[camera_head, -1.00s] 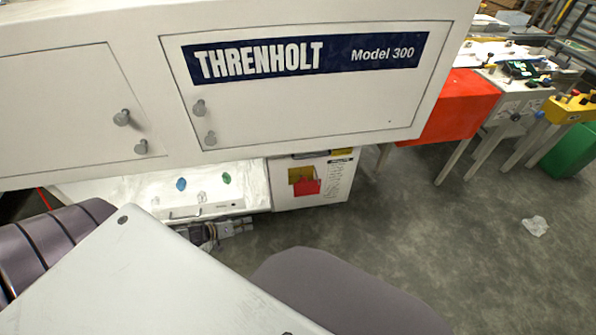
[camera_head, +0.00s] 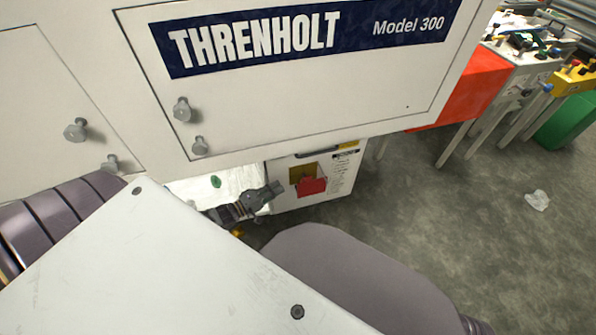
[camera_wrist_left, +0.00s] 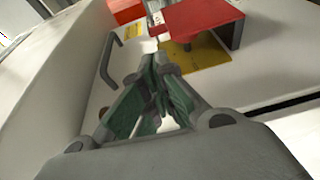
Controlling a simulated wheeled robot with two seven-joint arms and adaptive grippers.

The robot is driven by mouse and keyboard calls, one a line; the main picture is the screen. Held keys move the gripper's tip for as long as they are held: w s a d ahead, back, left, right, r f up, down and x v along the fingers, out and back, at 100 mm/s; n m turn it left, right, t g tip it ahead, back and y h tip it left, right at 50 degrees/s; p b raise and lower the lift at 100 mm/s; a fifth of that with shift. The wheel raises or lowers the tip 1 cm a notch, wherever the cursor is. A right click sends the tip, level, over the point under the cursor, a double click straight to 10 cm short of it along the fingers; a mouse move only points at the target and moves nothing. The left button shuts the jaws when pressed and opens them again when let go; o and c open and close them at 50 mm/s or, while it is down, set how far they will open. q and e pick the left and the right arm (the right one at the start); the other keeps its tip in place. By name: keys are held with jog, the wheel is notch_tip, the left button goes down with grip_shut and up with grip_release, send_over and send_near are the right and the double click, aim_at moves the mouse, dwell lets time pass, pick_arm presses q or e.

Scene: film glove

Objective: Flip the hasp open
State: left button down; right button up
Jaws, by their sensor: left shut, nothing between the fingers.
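The red hasp (camera_head: 312,187) is on a yellow plate (camera_head: 297,175) on the front of a white cabinet box, below the big machine panel. In the left wrist view the red hasp (camera_wrist_left: 200,20) stands out from the face, with the yellow plate (camera_wrist_left: 195,58) beside it. My left gripper (camera_head: 278,189) is shut and empty, just left of the hasp in the head view. In the wrist view its green-padded fingers (camera_wrist_left: 160,58) point at the hasp's near edge; whether they touch it I cannot tell. My right gripper is not in view.
A grey bar handle (camera_wrist_left: 112,58) is close to the left of the fingers in the wrist view. The Threnholt panel (camera_head: 310,90) with round knobs (camera_head: 182,110) overhangs the work area. Open floor (camera_head: 430,220) lies to the right.

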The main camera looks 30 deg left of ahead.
pick_arm(q)
jog(key=shift+w+a+r, duration=0.1)
jog(key=shift+w+r, duration=0.1)
jog(key=shift+w, duration=0.25)
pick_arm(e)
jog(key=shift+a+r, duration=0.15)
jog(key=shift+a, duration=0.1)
pick_arm(q)
jog(key=shift+w, duration=0.15)
jog(key=shift+b+x, duration=1.7)
jog(key=shift+x, duration=3.15)
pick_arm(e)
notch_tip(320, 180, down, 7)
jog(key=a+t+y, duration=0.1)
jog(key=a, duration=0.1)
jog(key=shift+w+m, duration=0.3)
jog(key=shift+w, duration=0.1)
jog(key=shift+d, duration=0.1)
